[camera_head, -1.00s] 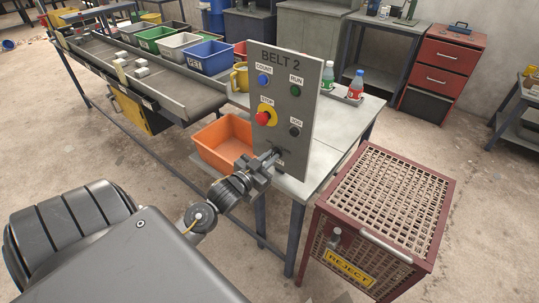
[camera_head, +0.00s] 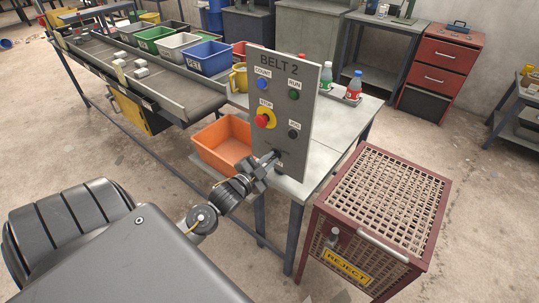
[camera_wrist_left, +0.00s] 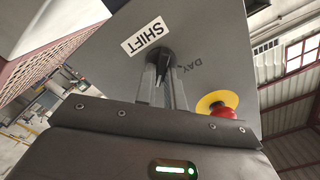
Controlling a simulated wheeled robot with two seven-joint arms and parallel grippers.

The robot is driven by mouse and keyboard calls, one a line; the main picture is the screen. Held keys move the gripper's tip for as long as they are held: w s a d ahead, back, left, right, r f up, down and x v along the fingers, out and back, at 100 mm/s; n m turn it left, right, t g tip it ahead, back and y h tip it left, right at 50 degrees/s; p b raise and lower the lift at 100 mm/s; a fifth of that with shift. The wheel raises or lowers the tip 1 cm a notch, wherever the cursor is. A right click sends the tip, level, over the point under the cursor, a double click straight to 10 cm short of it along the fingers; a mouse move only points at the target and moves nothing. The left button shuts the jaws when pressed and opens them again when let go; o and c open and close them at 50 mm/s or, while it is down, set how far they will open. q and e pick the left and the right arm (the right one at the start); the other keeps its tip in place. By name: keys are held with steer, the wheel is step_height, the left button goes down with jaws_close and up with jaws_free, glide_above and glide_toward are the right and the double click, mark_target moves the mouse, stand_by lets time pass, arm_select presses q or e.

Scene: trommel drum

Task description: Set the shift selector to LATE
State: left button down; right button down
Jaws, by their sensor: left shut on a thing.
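The shift selector (camera_wrist_left: 158,62) is a dark knob on the grey BELT 2 control panel (camera_head: 284,75). In the left wrist view, the SHIFT label (camera_wrist_left: 146,36) is beside it and a DAY marking (camera_wrist_left: 190,67) is to its right. My left gripper (camera_head: 267,163) is at the lower part of the panel. It also shows in the left wrist view (camera_wrist_left: 163,92), its two fingers shut on the knob from both sides. I see no LATE marking, and the fingers partly hide the knob, so I cannot tell its setting. My right gripper is out of view.
A red stop button (camera_head: 262,120) on a yellow disc and three smaller buttons sit above the selector. An orange bin (camera_head: 222,150) is left of the panel. The brown REJECT cage (camera_head: 384,205) stands at right.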

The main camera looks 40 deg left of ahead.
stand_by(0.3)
arm_select(q)
steer(key=c, duration=1.5)
jaws_free()
steer(key=s+b, duration=0.2)
steer(key=s, duration=0.9)
steer(key=shift+d, duration=0.1)
steer(key=shift+w, duration=0.1)
